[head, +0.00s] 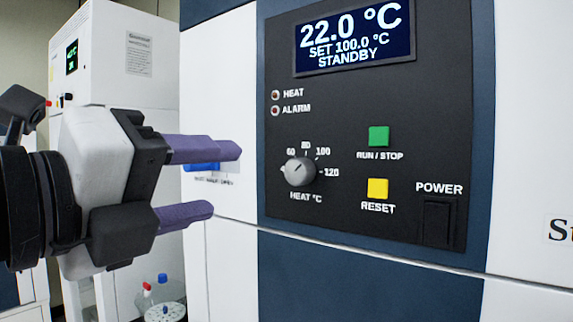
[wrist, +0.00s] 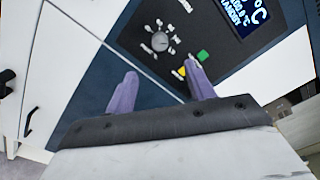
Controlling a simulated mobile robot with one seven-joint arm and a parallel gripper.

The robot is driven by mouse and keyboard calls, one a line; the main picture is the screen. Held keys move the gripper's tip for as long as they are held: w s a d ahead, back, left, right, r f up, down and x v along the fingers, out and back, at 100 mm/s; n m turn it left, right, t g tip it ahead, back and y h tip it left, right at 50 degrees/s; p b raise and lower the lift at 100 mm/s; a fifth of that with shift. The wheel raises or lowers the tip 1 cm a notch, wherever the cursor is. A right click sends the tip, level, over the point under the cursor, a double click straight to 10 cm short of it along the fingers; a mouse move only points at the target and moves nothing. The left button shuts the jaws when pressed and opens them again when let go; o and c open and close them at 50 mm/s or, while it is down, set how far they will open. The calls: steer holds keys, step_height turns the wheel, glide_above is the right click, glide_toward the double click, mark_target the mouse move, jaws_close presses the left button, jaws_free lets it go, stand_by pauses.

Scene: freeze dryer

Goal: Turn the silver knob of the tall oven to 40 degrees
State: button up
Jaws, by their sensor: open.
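The silver knob (head: 300,170) sits on the dark control panel (head: 340,210) of the oven, below the HEAT and ALARM lamps. Its scale shows 60, 80, 100 and 120; I cannot read a 40 mark. The display (head: 354,38) reads 22.0 °C, SET 100.0 °C, STANDBY. My gripper (head: 205,182) is open and empty, its two purple fingers one above the other, left of the knob and apart from it. In the wrist view the knob (wrist: 160,41) lies beyond the fingertips, between them and toward the top.
A green RUN/STOP button (head: 379,136), a yellow RESET button (head: 377,188) and a POWER switch (head: 438,220) sit right of the knob. Another white machine (head: 125,60) stands at the back left. Small bottles (head: 162,290) stand low behind my gripper.

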mark_target(293, 172)
steer(key=p+x, duration=0.4)
steer(key=x, duration=0.9)
steer(key=shift+w+d+p, duration=0.2)
steer(key=shift+w+p, duration=0.1)
steer(key=shift+p, duration=0.1)
steer(key=c, duration=1)
